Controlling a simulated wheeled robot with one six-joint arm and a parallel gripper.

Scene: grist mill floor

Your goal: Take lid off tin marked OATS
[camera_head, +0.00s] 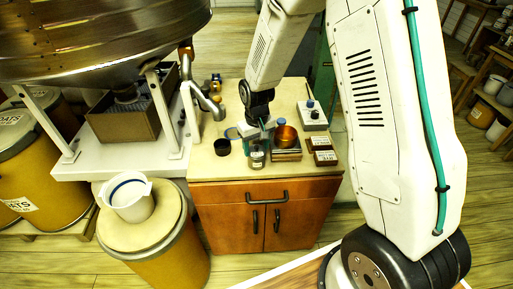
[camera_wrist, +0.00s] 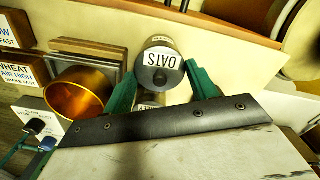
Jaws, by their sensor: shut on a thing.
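The tin marked OATS (camera_wrist: 160,64) is small, grey and round, with a white label that reads upside down in the wrist view. It also shows near the front edge of the cabinet top in the head view (camera_head: 257,161). My gripper (camera_wrist: 162,72) has its green fingers on either side of the tin, shut on it. I cannot tell whether they press the lid or the body. The gripper is small and partly blocked in the head view (camera_head: 261,141). Another white label, partly hidden, shows between the fingers.
A copper pot (camera_head: 286,136) stands close on the right, with small labelled boxes (camera_head: 325,157) beyond it. A switch box (camera_head: 311,115) is behind. A dark cup (camera_head: 222,147) is at the left.

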